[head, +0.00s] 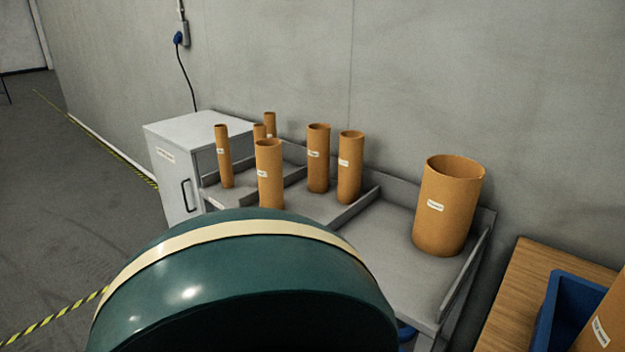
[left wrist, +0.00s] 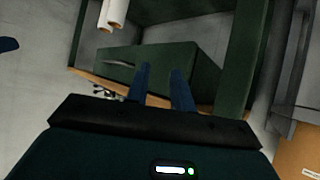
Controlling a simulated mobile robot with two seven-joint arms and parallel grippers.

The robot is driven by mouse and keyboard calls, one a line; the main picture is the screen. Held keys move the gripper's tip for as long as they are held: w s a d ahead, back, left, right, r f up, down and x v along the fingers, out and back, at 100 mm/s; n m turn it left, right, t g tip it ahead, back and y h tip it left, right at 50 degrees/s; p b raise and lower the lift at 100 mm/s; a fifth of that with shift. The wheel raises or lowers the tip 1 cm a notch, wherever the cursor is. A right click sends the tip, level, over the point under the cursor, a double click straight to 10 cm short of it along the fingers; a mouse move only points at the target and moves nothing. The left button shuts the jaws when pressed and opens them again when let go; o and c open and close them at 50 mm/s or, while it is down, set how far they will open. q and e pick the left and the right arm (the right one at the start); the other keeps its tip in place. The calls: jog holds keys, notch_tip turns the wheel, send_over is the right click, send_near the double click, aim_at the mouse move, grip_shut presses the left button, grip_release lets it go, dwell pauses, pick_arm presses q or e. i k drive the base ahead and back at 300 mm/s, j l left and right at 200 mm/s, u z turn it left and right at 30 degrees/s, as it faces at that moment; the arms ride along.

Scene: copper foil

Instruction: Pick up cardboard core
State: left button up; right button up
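Several brown cardboard cores stand upright on a grey divided rack (head: 395,255) in the head view, each with a small white label too small to read. A wide core (head: 448,212) stands alone in the right compartment. Two medium cores (head: 318,165) (head: 350,170) stand in the middle one. A core (head: 270,178) stands at the front, with slim cores (head: 223,160) (head: 269,125) to its left and behind. My left gripper (left wrist: 160,80) shows only in the left wrist view, its blue fingers apart and nothing between them. My right gripper is not seen.
A white cabinet (head: 180,140) stands left of the rack. A wooden table (head: 515,290) with a blue bin (head: 562,310) is at right. A large green rounded part of mine covers the lower middle. The wrist view shows a dark green box (left wrist: 195,70) and white rolls (left wrist: 113,15).

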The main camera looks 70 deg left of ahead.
aim_at(268, 150)
jog(key=u, duration=2.65)
jog(key=i+j, duration=0.15)
jog(key=j, duration=0.15)
jog(key=i+j+z, duration=0.15)
jog(key=i+j, duration=0.2)
jog(key=j, duration=0.25)
jog(key=z, duration=0.05)
